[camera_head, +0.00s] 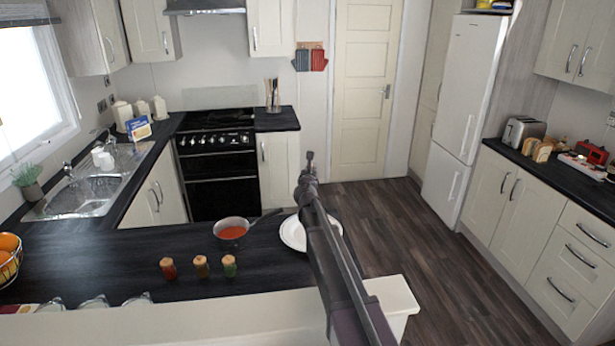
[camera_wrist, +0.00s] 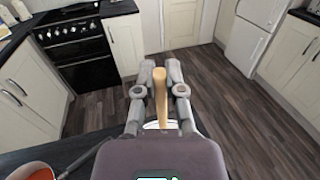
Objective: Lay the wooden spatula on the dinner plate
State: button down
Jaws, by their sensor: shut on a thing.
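My gripper (camera_head: 309,172) is raised above the far side of the dark counter, with my arm running back toward the camera. In the wrist view my gripper (camera_wrist: 160,72) is shut on the wooden spatula (camera_wrist: 161,98), a pale wooden piece between the two fingers. I cannot make the spatula out in the head view. The white dinner plate (camera_head: 291,234) lies on the counter, partly hidden behind my arm. A sliver of the plate (camera_wrist: 152,125) shows below the spatula in the wrist view.
A saucepan of red sauce (camera_head: 231,231) stands left of the plate, its handle pointing toward the plate. Several small spice jars (camera_head: 201,266) stand nearer the camera. A wire fruit basket (camera_head: 9,262) is at the far left. The dark floor (camera_head: 400,225) beyond is clear.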

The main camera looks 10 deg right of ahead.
jog(key=shift+f+b, duration=0.4)
jog(key=shift+f, duration=0.4)
jog(key=c, duration=0.7)
grip_release()
jog(key=shift+c, duration=0.2)
jog(key=v, duration=1.2)
jog(key=shift+r, duration=0.2)
